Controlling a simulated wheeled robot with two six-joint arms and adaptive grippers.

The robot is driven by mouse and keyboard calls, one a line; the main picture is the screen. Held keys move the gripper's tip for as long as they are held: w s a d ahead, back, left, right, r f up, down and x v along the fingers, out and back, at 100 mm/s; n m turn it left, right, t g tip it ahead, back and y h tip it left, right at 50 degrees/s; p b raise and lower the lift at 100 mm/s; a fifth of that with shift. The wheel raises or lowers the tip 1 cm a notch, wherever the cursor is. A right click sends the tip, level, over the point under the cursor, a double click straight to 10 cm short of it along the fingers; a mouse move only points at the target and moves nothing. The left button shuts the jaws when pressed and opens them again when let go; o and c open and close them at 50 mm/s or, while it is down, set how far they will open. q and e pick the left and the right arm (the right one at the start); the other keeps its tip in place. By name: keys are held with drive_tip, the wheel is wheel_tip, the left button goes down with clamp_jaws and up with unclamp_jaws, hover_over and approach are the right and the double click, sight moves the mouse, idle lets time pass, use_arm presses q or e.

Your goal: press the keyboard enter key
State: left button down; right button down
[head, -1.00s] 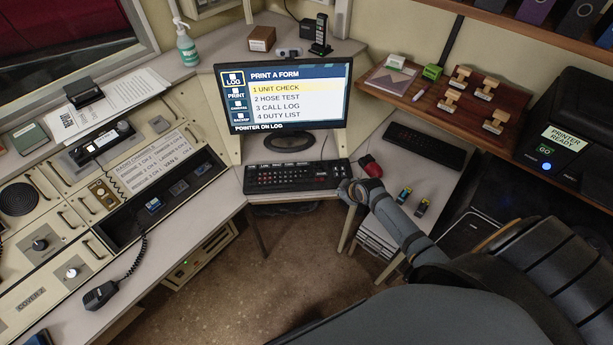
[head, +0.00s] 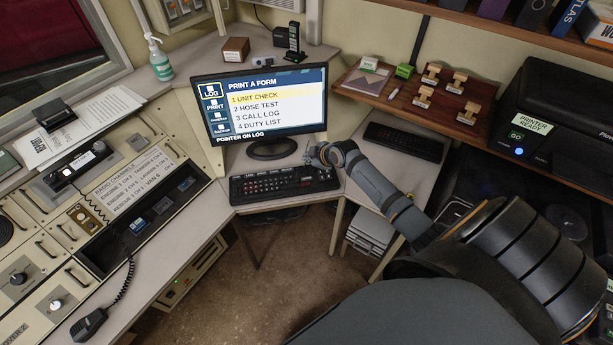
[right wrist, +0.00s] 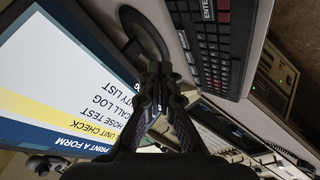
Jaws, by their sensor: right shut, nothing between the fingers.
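The black keyboard (head: 270,186) with some red keys lies on the desk below the monitor (head: 265,105). My right gripper (head: 310,157) is above the desk at the keyboard's right end, close to the monitor's foot. In the right wrist view the gripper (right wrist: 160,75) is shut and empty, pointing between the monitor foot and the keyboard. The enter key (right wrist: 207,10), labelled ENTER, shows at the top of the right wrist view, to the right of the fingertips and apart from them. The screen reads PRINT A FORM with UNIT CHECK highlighted. My left gripper is not in view.
A second keyboard (head: 403,141) lies on the right desk, beyond my right forearm. A radio console with a corded microphone (head: 89,324) fills the left. A wooden board with stamps (head: 425,97) and a printer (head: 535,125) stand at right.

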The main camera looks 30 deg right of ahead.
sight(308, 180)
wheel_tip(308, 180, down, 8)
drive_tip(key=b, duration=0.6)
drive_tip(key=shift+b, duration=0.3)
drive_tip(key=shift+f, duration=0.3)
drive_tip(key=shift+f+b, duration=0.1)
drive_tip(key=shift+b, duration=0.25)
drive_tip(key=shift+f, duration=0.3)
